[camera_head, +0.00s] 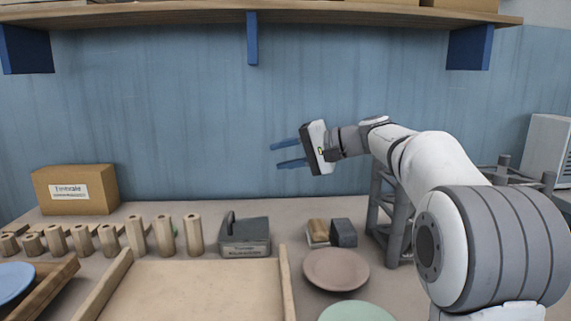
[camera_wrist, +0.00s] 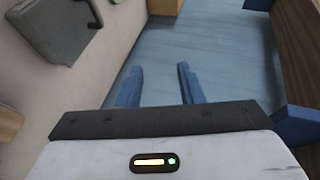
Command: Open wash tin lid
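The wash tin (camera_head: 245,247) is a grey box with a pale label on its front, standing on the table near the middle of the head view. Its dark grey lid (camera_head: 250,229) appears to be down on top, with an upright handle (camera_head: 230,222) at the left. In the wrist view the tin (camera_wrist: 62,35) shows at the upper left, cut by the edge. My gripper (camera_head: 274,156) is open and empty, high in the air above and right of the tin, fingers pointing left. Its two blue fingers (camera_wrist: 158,84) stand apart in the wrist view, touching nothing.
Several wooden posts (camera_head: 136,236) stand left of the tin. A wooden tray (camera_head: 190,292) lies in front. A brush-like block (camera_head: 317,232), a dark block (camera_head: 343,232) and a brown plate (camera_head: 335,270) are to the right. A shelf (camera_head: 150,16) hangs overhead.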

